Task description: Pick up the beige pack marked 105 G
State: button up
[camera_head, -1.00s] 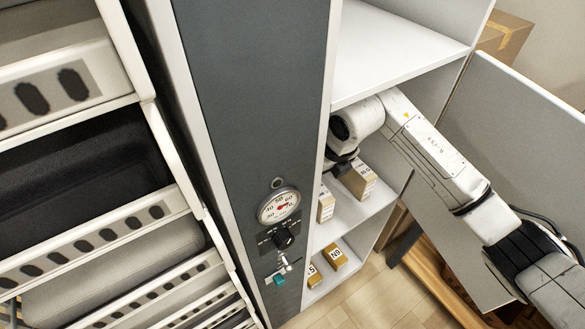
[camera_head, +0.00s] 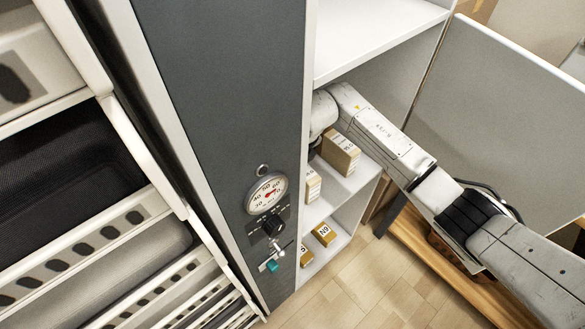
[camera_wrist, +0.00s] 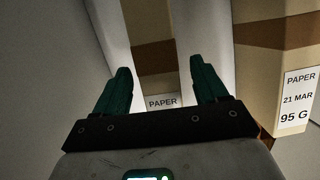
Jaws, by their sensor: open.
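In the wrist view my gripper (camera_wrist: 160,65) is open, with its two green fingers apart. Beyond and between the fingers is a beige pack (camera_wrist: 154,74) with a brown band. Its label reads PAPER; the lines below are hidden behind my gripper, so I cannot tell whether it is the 105 G pack. To the right stands another beige pack (camera_wrist: 262,70), labelled PAPER, 21 MAR, 95 G. In the head view two beige packs, one larger (camera_head: 342,152) and one smaller (camera_head: 313,184), stand on a shelf. My gripper is hidden there behind the dark panel.
The dark panel (camera_head: 220,110) carries a gauge (camera_head: 267,194) and a valve with a teal part (camera_head: 271,266). On the lower shelf is a small box marked N9 (camera_head: 324,235), with another box partly hidden beside it. An open grey door (camera_head: 490,110) stands at right.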

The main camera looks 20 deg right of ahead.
jog(key=shift+x, duration=1)
jog(key=c, duration=1.3)
